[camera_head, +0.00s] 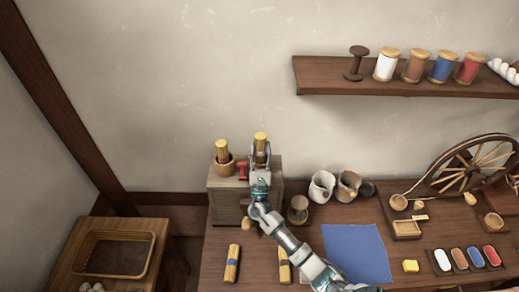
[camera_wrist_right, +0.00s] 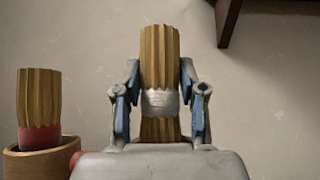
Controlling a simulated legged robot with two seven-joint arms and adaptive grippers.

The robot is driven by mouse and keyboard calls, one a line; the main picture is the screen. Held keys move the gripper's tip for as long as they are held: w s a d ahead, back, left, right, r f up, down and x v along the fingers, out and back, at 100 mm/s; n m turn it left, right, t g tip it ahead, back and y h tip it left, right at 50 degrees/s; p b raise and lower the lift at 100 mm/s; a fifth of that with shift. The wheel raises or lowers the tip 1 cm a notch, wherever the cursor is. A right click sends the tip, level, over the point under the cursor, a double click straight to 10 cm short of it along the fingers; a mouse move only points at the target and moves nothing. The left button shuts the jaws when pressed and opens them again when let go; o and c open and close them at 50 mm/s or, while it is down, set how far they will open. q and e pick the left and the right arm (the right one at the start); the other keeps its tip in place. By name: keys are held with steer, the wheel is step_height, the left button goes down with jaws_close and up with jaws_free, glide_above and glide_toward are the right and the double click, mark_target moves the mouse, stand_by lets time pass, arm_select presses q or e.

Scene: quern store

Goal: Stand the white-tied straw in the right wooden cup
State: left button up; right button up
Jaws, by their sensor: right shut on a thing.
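The white-tied straw (camera_wrist_right: 160,55) is an upright bundle with a pale band, held between the fingers of my right gripper (camera_wrist_right: 160,100) in the wrist view. In the head view the right gripper (camera_head: 260,154) is above the right part of a wooden chest, with the straw's top (camera_head: 260,137) showing above it. The right wooden cup cannot be made out; the gripper covers that spot, so I cannot tell whether the straw's foot is in it. The left wooden cup (camera_head: 225,168) holds a red-tied straw (camera_head: 222,150). My left gripper is not in view.
The wooden chest (camera_head: 226,196) stands against the wall. A red object (camera_head: 242,170) is on it, close beside the gripper. Jugs (camera_head: 321,186) and a blue cloth (camera_head: 356,252) lie to the right. A blue-tied straw (camera_head: 232,265) and another bundle (camera_head: 285,267) lie in front.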

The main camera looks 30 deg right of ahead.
steer(key=shift+w+d+f, duration=0.1)
steer(key=shift+f, duration=0.1)
steer(key=o, duration=1.3)
steer(key=shift+s+a+f, duration=0.2)
steer(key=shift+s+f, duration=0.05)
steer(key=shift+f, duration=0.2)
steer(key=s+a, duration=0.2)
steer(key=s, duration=0.1)
steer(key=s+a, duration=0.2)
steer(key=s, duration=0.2)
steer(key=s+a, duration=0.2)
steer(key=s, duration=0.1)
steer(key=shift+s+a+r, duration=0.1)
steer(key=shift+s+a, duration=0.05)
steer(key=shift+s, duration=0.05)
steer(key=shift+a, duration=0.25)
